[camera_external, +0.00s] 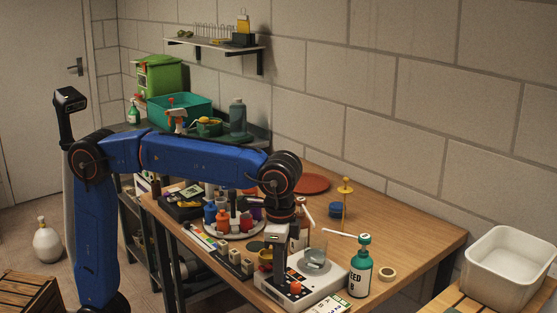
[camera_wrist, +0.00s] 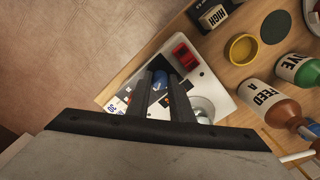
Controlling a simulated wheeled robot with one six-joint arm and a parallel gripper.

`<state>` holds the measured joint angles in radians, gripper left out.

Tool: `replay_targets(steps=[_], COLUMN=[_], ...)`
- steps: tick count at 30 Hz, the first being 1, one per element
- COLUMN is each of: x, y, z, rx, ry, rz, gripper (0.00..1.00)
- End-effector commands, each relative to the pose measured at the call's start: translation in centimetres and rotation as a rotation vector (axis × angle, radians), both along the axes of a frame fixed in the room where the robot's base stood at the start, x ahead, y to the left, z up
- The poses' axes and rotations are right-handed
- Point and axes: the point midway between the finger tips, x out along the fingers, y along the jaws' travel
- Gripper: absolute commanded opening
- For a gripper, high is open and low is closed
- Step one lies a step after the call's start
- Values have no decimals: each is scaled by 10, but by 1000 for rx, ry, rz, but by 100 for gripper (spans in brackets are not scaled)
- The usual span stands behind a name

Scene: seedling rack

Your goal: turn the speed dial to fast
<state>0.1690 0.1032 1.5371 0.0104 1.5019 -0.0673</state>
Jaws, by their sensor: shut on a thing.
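A white stirrer-like device (camera_external: 323,283) stands near the front edge of the table, with a glass vessel (camera_external: 316,256) on top. Its white panel (camera_wrist: 212,84) fills the middle of the wrist view, with a red switch (camera_wrist: 185,56) near its upper edge. My gripper (camera_wrist: 161,76) points down at the panel. Its two dark fingers are shut on a small blue knob (camera_wrist: 158,82), which seems to be the speed dial. The fingers hide most of the knob and any marks around it. In the external view my gripper (camera_external: 278,268) is over the device's left end.
A yellow cup (camera_wrist: 242,49) and a dark round pad (camera_wrist: 276,27) are close by. A white tub (camera_external: 508,270) stands at the far right. Bottles crowd the tray behind.

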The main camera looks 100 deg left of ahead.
Motion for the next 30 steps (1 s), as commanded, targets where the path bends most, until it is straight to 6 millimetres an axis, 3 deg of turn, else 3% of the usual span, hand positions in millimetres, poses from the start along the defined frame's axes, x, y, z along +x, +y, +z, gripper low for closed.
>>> replay_targets(steps=[18,30], x=[0,0], y=[0,1], z=[0,0], rx=[0,0], ry=[0,0], rz=[-581,-869], gripper=[0,0])
